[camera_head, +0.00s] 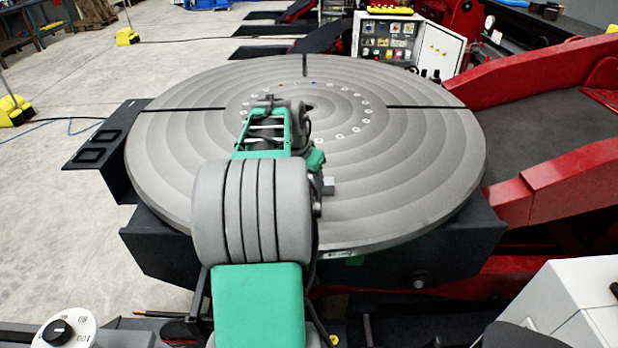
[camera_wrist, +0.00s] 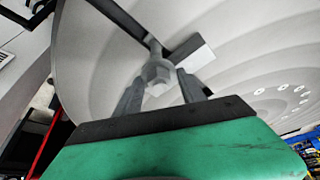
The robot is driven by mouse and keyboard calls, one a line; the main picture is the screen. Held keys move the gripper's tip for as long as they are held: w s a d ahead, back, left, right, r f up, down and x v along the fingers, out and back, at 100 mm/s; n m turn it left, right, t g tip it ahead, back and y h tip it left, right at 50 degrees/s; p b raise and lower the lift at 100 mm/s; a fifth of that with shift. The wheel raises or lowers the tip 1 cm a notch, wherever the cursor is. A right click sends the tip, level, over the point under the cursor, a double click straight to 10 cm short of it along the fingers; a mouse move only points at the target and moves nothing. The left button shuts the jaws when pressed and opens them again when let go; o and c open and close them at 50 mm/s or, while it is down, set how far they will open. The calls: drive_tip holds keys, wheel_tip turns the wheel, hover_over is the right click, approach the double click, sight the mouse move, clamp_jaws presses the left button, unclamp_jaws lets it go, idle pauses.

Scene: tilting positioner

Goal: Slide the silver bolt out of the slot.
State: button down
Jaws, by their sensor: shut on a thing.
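The silver bolt (camera_wrist: 159,72) shows in the wrist view, with its hex head towards me and its shank running away towards the round table. My gripper (camera_wrist: 160,84) is shut on the bolt, one dark finger on each side of the head. The dark slot (camera_wrist: 118,18) in the table runs up to the far end of the shank. I cannot tell how deep the shank sits in it. In the head view my arm hides the bolt and the gripper's fingertips.
The grey round table (camera_head: 420,185) has more dark radial slots and a ring of small holes. A pale block (camera_wrist: 197,60) stands just right of the bolt. Red machine arms (camera_head: 560,75) and a control box (camera_head: 400,42) stand beyond the table.

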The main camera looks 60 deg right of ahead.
drive_tip(key=s+a+b, duration=0.3)
drive_tip(key=a, duration=0.4)
drive_tip(key=shift+s, duration=0.3)
idle(0.8)
idle(0.4)
drive_tip(key=s+a+b, duration=0.2)
drive_tip(key=s+a, duration=0.1)
drive_tip(key=a, duration=0.4)
drive_tip(key=shift+s+a, duration=0.15)
drive_tip(key=shift+s, duration=0.15)
idle(0.7)
idle(0.4)
drive_tip(key=shift+s+a+b, duration=0.2)
drive_tip(key=shift+s+a, duration=0.2)
drive_tip(key=shift+a, duration=0.35)
drive_tip(key=shift+s+a+b, duration=0.15)
drive_tip(key=shift+s+a, duration=0.2)
drive_tip(key=shift+a, duration=0.4)
drive_tip(key=shift+r, duration=0.15)
